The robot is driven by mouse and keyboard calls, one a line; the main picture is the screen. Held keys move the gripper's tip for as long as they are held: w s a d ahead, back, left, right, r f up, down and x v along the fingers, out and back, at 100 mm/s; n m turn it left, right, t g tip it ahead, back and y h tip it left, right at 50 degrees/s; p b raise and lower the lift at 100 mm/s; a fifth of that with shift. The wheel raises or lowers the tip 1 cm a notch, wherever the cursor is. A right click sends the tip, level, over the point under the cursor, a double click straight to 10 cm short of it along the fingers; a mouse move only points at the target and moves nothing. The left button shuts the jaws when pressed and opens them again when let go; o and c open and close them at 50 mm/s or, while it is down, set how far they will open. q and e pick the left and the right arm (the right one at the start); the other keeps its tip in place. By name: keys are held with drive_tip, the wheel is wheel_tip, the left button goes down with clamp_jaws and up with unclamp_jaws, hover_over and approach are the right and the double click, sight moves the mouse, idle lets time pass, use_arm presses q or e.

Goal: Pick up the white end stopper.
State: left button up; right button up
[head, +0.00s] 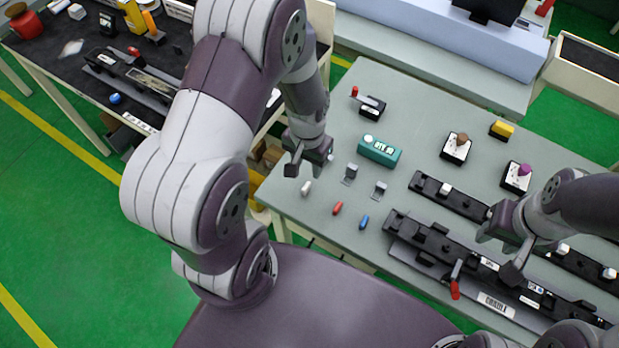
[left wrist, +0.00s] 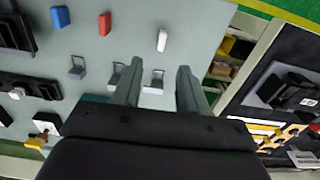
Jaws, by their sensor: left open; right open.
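The white end stopper (head: 306,188) lies on the grey table near its left front edge. It also shows in the left wrist view (left wrist: 162,41), beyond the fingertips and roughly in line with the gap between them. My left gripper (head: 306,168) is open and empty, close to the white stopper and apart from it in the picture. Its two fingers show in the left wrist view (left wrist: 159,70) with nothing held between them. My right gripper (head: 498,255) is open over the black rails at the right.
A red stopper (head: 337,208) and a blue stopper (head: 364,222) lie right of the white one. Two grey metal clips (head: 350,174) (head: 379,190) stand behind them. A green box (head: 380,151) sits farther back. Black rails (head: 440,243) fill the right front.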

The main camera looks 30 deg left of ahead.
sight(305, 188)
use_arm(q)
drive_tip(key=f, duration=0.2)
drive_tip(key=f+p, duration=0.1)
drive_tip(key=f, duration=0.2)
drive_tip(key=s+f, duration=0.1)
drive_tip(key=f, duration=0.2)
drive_tip(key=shift+a+f+p, duration=0.15)
drive_tip(key=shift+p, duration=0.15)
drive_tip(key=shift+f, duration=0.25)
clamp_jaws()
